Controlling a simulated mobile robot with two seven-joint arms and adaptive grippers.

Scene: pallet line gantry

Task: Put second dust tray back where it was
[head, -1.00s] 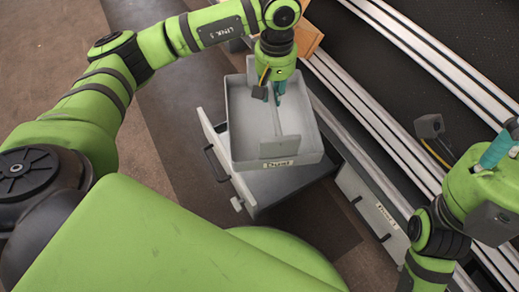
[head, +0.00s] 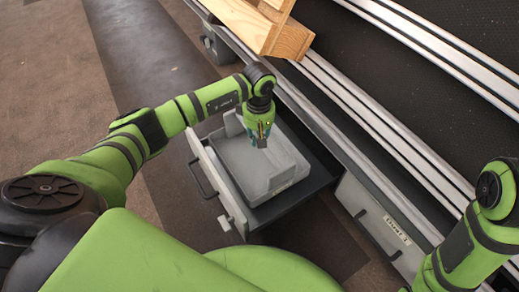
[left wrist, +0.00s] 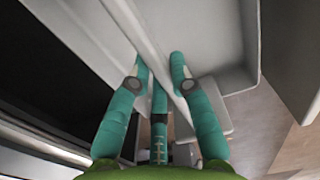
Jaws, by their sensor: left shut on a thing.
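The dust tray (head: 262,178) is a light grey open box with a dividing wall and raised end pieces. In the head view it sits low within the pulled-out drawer (head: 207,180), inside its front panel. I cannot tell whether its underside touches the drawer floor. My left gripper (head: 260,138) is shut on the tray's dividing wall. In the left wrist view the teal fingers (left wrist: 160,62) lie on both sides of that thin wall (left wrist: 135,32). My right gripper is outside the view.
A closed labelled drawer (head: 383,222) adjoins the open one on the right. Metal rails (head: 370,118) and a dark belt (head: 430,90) run behind. A wooden piece (head: 262,25) stands at the top. The floor at left is clear.

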